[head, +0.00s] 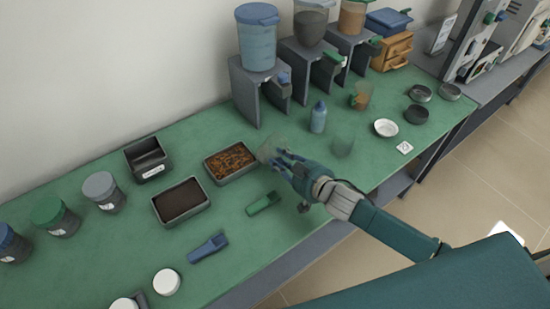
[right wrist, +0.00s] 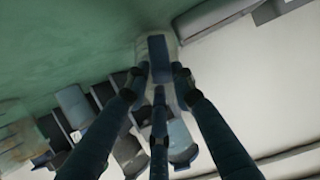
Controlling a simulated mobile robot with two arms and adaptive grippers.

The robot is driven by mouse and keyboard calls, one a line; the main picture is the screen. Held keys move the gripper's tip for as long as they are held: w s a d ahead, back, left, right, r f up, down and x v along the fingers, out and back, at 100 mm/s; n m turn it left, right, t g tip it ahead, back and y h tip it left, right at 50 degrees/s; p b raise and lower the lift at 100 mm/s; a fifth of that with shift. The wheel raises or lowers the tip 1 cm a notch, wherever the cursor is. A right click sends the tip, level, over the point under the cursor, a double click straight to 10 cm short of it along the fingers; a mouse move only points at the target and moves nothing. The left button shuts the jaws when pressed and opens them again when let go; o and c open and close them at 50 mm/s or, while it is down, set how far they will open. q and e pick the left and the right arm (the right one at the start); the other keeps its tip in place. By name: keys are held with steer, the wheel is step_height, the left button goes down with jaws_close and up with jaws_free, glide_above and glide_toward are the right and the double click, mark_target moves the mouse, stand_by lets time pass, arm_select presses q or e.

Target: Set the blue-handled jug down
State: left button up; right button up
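The blue-handled jug (head: 268,149) is clear and see-through, over the green bench just right of the tray of brown pieces. My right gripper (head: 284,160) reaches in from the right with its fingers at the jug's handle side. In the right wrist view the fingers of the gripper (right wrist: 160,75) close around the blue handle (right wrist: 158,50), with the clear jug wall behind it. The fingers hide part of the handle. I cannot tell whether the jug's base touches the bench. My left gripper is not in view.
Green bench (head: 300,230) has a brown-filled tray (head: 231,160), a dark-filled tray (head: 181,201), a green scoop (head: 263,203) and a blue scoop (head: 208,248).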

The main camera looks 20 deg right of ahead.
jaws_close()
steer(key=shift+r, duration=0.1)
